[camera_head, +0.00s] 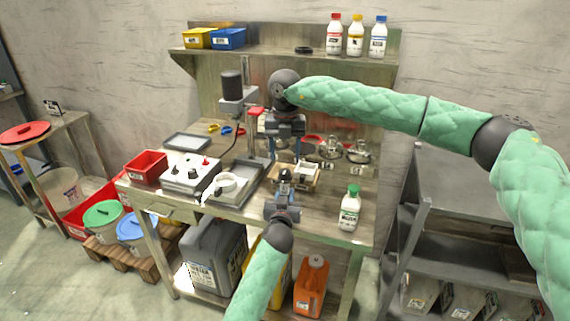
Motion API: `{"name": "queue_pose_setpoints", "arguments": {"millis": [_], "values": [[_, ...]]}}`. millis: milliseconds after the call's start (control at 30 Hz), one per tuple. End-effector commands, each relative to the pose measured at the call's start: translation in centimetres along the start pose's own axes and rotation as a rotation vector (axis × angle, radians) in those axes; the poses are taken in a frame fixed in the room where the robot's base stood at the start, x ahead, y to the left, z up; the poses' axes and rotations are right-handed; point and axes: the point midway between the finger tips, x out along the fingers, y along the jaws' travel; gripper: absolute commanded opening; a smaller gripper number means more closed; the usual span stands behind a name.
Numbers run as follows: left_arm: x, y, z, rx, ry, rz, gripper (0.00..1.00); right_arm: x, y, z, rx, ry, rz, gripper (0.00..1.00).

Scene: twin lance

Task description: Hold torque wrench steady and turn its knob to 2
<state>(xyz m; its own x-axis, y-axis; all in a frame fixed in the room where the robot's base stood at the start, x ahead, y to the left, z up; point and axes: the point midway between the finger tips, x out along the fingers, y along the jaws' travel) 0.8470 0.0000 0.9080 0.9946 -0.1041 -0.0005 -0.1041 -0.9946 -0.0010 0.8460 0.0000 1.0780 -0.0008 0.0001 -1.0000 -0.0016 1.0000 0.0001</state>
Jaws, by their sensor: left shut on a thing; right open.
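My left gripper (285,188) reaches in low over the front part of the workbench and is shut. The thing in it is small and partly hidden by the gripper; a dark upright piece at its far end looks like part of the torque wrench (286,174). The knob and its number are too small to read. My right gripper (284,153) points down from above, open, with its fingers apart. It is above and behind the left gripper, and I see nothing between its fingers.
A light tray with small parts (306,177) lies just right of the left gripper. A white bottle with a green cap (350,208) stands at the front right. A control box (188,174), a red bin (146,167) and a grey tray (187,142) occupy the left side.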

Motion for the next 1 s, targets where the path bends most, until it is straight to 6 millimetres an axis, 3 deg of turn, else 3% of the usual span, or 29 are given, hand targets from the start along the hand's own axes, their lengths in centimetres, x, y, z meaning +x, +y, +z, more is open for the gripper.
{"name": "queue_pose_setpoints", "arguments": {"millis": [100, 333, 833, 867, 967, 1000], "values": [[0.0, 0.0, 0.1, 0.0, -0.001, 0.0, 0.0, -2.2, 0.0, 0.1, 0.0, -0.002, 0.0, 0.55], [0.0, 0.0, 0.1, 0.0, 0.0, 0.0, 0.0, -4.8, 0.0, 0.1, 0.0, -0.001, 0.0, 0.55], [0.0, 0.0, 0.0, 0.0, -0.001, 0.0, 0.0, -5.4, 0.0, 0.0, 0.0, 0.0, 0.0, 0.55], [0.0, 0.0, 0.0, 0.0, -0.001, 0.0, 0.34, -5.4, 0.0, 0.0, 0.0, 0.0, 0.0, 0.55], [0.0, 0.0, 0.0, 0.0, 0.0, 0.0, 0.54, -5.4, 0.0, 0.0, 0.0, 0.0, 0.0, 0.55], [0.0, 0.0, 0.0, 0.0, 0.0, 0.0, 0.54, -5.3, 0.0, 0.0, 0.0, 0.0, 0.0, 0.55]]}}
